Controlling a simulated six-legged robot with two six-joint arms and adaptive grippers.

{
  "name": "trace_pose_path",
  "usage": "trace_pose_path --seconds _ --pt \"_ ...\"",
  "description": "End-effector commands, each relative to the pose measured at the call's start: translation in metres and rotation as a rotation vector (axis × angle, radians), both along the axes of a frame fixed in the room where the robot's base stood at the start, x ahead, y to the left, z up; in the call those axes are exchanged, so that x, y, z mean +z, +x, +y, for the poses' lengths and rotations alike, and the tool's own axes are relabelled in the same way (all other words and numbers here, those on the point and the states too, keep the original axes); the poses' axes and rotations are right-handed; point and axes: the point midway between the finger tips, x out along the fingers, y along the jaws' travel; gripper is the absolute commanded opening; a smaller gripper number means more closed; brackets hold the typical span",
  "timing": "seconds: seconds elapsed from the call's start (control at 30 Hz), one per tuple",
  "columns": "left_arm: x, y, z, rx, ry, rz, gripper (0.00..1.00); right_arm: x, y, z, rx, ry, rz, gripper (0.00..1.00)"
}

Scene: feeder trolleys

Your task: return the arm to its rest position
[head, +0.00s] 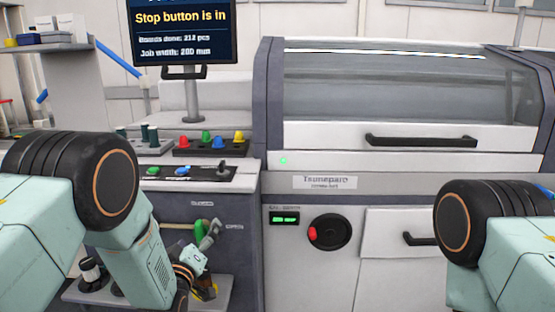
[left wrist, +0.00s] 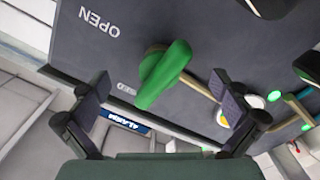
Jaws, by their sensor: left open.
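My left arm comes in from the left in the head view and bends down to the front of the panel. Its gripper (head: 207,240) is small there and partly hidden by its own wrist. In the left wrist view the two fingers of the left gripper (left wrist: 162,92) stand wide apart with nothing between their pads. A green lever handle (left wrist: 163,76) shows beyond and between the fingers, and I see no finger closed on it. In the head view the green handle (head: 200,230) is just behind the gripper. My right arm's dark joint shows at the right, but its gripper is out of view.
A screen (head: 183,28) reads "Stop button is in". A machine with a glass hood (head: 400,85) and a red-knobbed handwheel (head: 330,232) fills the right. A low shelf (head: 222,291) is under the panel.

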Motion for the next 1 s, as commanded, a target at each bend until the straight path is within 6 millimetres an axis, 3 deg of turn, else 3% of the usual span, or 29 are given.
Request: trace_pose_path --seconds 0.6,1.0 --pt "-0.001 0.000 -0.002 0.001 0.486 -0.017 1.00 -0.027 0.000 0.000 0.000 0.000 0.000 0.00" --pt "0.001 0.000 -0.003 -0.001 0.602 -0.020 1.00 -0.032 0.000 0.000 0.000 0.000 0.000 0.00"
